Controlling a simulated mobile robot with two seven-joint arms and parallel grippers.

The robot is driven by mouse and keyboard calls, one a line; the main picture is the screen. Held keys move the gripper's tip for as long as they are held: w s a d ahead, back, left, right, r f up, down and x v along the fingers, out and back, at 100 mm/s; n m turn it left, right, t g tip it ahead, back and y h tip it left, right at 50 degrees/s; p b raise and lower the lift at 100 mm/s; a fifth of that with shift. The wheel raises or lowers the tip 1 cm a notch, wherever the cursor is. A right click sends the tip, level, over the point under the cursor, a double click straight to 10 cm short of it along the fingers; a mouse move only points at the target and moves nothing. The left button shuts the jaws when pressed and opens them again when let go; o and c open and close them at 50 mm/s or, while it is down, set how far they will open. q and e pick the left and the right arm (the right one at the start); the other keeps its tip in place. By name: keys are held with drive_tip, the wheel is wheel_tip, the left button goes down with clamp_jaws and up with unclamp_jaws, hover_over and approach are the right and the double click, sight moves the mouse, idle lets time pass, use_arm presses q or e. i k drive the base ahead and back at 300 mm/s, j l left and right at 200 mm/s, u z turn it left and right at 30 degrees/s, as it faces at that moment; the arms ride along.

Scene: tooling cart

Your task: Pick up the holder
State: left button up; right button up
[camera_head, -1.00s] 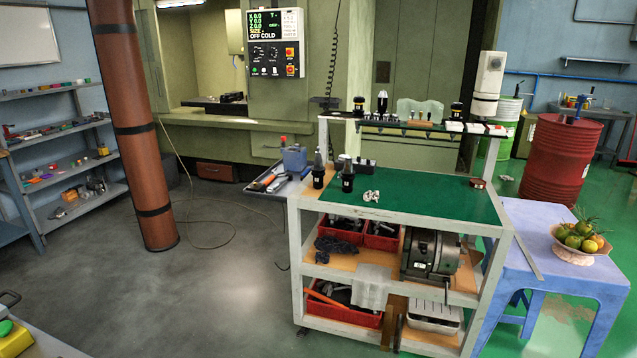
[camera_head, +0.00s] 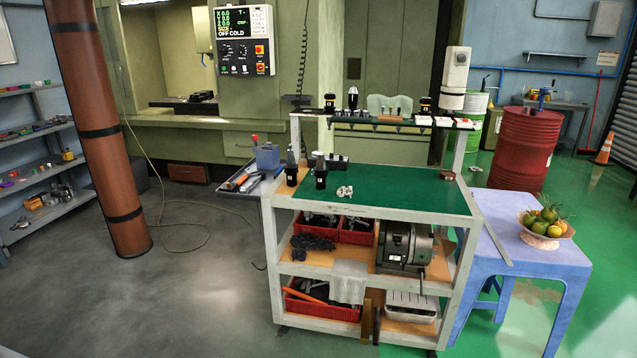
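Two black tool holders stand upright on the left end of the cart's green top (camera_head: 400,192). One holder (camera_head: 291,168) is at the left edge and the other holder (camera_head: 320,172) is just right of it. More black holders stand on the cart's raised back shelf, one at its left (camera_head: 330,103), a taller one near it (camera_head: 353,98) and one at its right (camera_head: 425,106). The frames do not show which holder the task means. Neither of my grippers is in view.
A blue plastic table (camera_head: 535,262) with a fruit bowl (camera_head: 546,232) adjoins the cart's right side. A side tray with tools (camera_head: 243,182) juts from the cart's left. A brown pillar (camera_head: 103,130) stands farther left. The grey floor (camera_head: 190,290) before the cart is open.

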sight(320, 173)
drive_tip(key=i+j, duration=0.15)
drive_tip(key=i, duration=0.35)
drive_tip(key=i+j, duration=0.15)
drive_tip(key=i, duration=0.3)
drive_tip(key=i+j, duration=0.15)
drive_tip(key=i, duration=0.35)
drive_tip(key=i+j, duration=0.15)
drive_tip(key=i, duration=0.35)
drive_tip(key=i+j, duration=0.15)
drive_tip(key=i, duration=0.35)
